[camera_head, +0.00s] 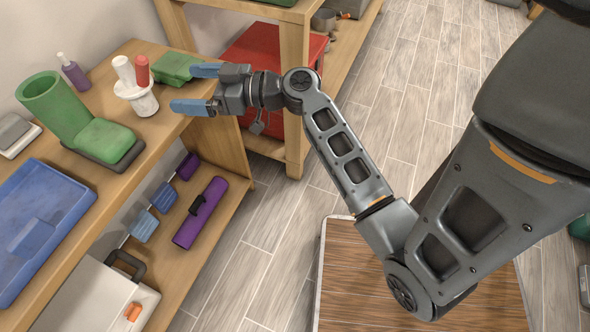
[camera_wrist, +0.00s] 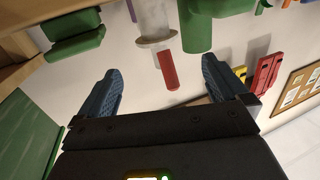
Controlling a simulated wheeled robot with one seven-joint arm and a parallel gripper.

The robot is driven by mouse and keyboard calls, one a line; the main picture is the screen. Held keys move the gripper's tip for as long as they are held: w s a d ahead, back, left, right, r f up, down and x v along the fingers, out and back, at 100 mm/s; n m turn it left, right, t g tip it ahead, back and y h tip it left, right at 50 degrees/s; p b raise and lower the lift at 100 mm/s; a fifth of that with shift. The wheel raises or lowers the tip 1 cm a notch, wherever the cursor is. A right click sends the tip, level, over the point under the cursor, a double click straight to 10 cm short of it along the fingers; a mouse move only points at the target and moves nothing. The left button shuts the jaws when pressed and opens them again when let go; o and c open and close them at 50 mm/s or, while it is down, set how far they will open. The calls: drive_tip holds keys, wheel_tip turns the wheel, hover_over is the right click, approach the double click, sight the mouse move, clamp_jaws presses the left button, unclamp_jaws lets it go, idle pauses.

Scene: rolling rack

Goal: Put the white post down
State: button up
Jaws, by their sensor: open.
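The white post (camera_head: 123,70) stands upright beside a red post (camera_head: 142,72) in a white round-flanged holder (camera_head: 141,100) on the wooden top. My gripper (camera_head: 183,88) is open and empty, to the right of the holder, its blue fingers pointing left toward it and apart from both posts. In the wrist view, which looks upside down, the holder (camera_wrist: 153,20) and the red post (camera_wrist: 168,72) appear ahead, between the fingers of my gripper (camera_wrist: 159,66). The white post is hard to make out there against the pale wall.
A green block (camera_head: 177,66) lies just behind my gripper. A green cylinder (camera_head: 52,105), a purple bottle (camera_head: 73,72) and a blue tray (camera_head: 45,225) share the top. The lower shelf holds a purple case (camera_head: 200,213). Bare wood lies in front of the holder.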

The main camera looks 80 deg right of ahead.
drive_tip(key=s+a+f+m+g+h, duration=0.1)
drive_tip(key=s+a+f+m+g, duration=0.1)
drive_tip(key=s+a+f, duration=0.4)
drive_tip(key=s+a+f+m+g+h, duration=0.1)
drive_tip(key=s+a+f+g, duration=0.2)
drive_tip(key=a, duration=0.5)
drive_tip(key=s+a+r+n+t, duration=0.1)
drive_tip(key=s+a+r, duration=0.3)
drive_tip(key=s, duration=0.4)
drive_tip(key=s+a+r+n+t+y, duration=0.1)
drive_tip(key=s+a+r+n, duration=0.1)
drive_tip(key=s+a+r, duration=0.3)
drive_tip(key=s+r, duration=0.1)
drive_tip(key=s, duration=0.2)
drive_tip(key=shift+r+y, duration=0.15)
drive_tip(key=shift+y, duration=0.15)
